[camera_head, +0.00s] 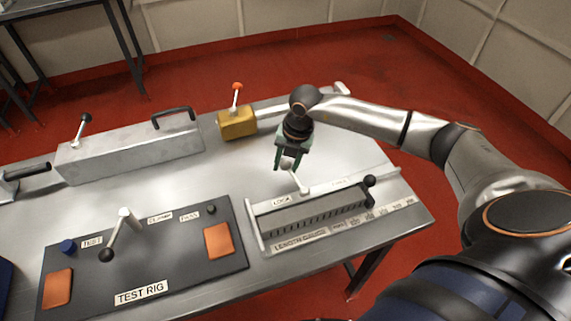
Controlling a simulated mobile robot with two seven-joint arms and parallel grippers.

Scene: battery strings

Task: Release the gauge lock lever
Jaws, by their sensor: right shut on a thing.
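The length gauge (320,231) lies at the right end of the metal table. It has a slotted dark bed, a printed scale strip and a black knob (370,181) at its right. Its lock lever (299,184) is a pale rod rising from the back left, near the "LOCK" label (281,201). My right gripper (287,167) reaches in from the right and points down over the lever. Its green fingers are shut on the lever's pale top end. My left gripper does not show.
The test rig (180,261), with a black-knobbed lever and orange pads, is at the front left. A yellow box (237,123) with a red-knobbed lever and a long grey box (130,152) stand at the back. Bare table (210,178) lies between them.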

